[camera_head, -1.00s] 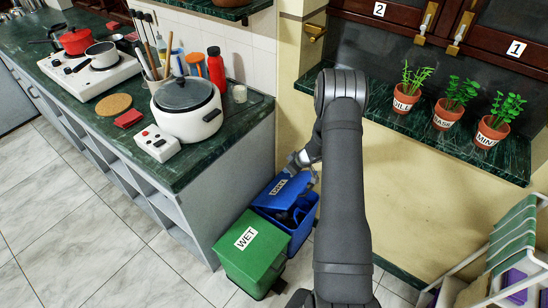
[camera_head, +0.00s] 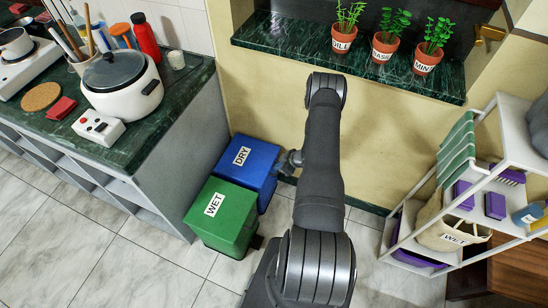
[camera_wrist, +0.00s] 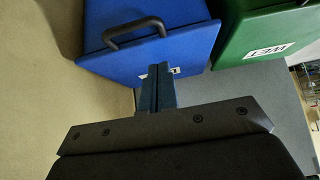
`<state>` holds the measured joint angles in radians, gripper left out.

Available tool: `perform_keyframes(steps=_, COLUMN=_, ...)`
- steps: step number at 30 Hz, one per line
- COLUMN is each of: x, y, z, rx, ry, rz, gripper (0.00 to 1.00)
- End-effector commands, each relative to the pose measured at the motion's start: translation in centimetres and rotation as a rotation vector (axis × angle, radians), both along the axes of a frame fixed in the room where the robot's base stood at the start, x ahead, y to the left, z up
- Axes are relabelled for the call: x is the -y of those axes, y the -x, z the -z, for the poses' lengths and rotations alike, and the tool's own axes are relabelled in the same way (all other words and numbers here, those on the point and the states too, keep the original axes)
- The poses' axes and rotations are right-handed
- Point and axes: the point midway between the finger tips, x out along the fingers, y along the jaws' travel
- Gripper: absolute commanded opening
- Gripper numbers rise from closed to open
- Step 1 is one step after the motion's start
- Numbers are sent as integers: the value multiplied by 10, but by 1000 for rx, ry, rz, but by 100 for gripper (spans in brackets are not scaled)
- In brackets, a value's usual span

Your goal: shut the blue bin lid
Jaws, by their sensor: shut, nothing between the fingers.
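The blue bin (camera_head: 262,189), labelled DRY, stands on the floor by the counter end. Its blue lid (camera_head: 255,149) lies flat over the top, and no opening shows. In the wrist view the lid (camera_wrist: 190,45) has a dark bar handle (camera_wrist: 135,29). My gripper (camera_head: 289,161) is low at the right side of the blue bin. In the wrist view its fingers (camera_wrist: 157,74) are together and empty, overlapping the lid edge and hiding part of the label. I cannot tell whether they touch the lid.
The green bin (camera_head: 223,218), labelled WET, stands in front of the blue bin with its lid down. The counter (camera_head: 150,145) is to the left and the wall is behind. A white shelf rack (camera_head: 480,180) stands at the right. The floor between is clear.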

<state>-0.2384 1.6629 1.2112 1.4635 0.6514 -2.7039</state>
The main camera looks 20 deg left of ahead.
Motion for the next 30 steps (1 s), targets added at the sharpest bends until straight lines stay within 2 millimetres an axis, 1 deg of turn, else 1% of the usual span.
perform_keyframes(steps=1, x=3, y=1, z=11, rx=-2, ry=-27, rz=1, gripper=0)
perform_keyframes(steps=6, x=9, y=1, z=37, rx=-1, ry=-116, rz=2, gripper=0)
perform_keyframes(steps=9, x=11, y=1, z=51, rx=0, ry=-159, rz=0, gripper=0)
perform_keyframes(steps=15, x=13, y=0, z=71, rx=1, ry=-228, rz=-1, gripper=0)
perform_keyframes(steps=21, x=13, y=1, z=86, rx=2, ry=-263, rz=-1, gripper=0)
perform_keyframes(steps=30, x=10, y=1, z=92, rx=2, ry=-285, rz=-3, gripper=0)
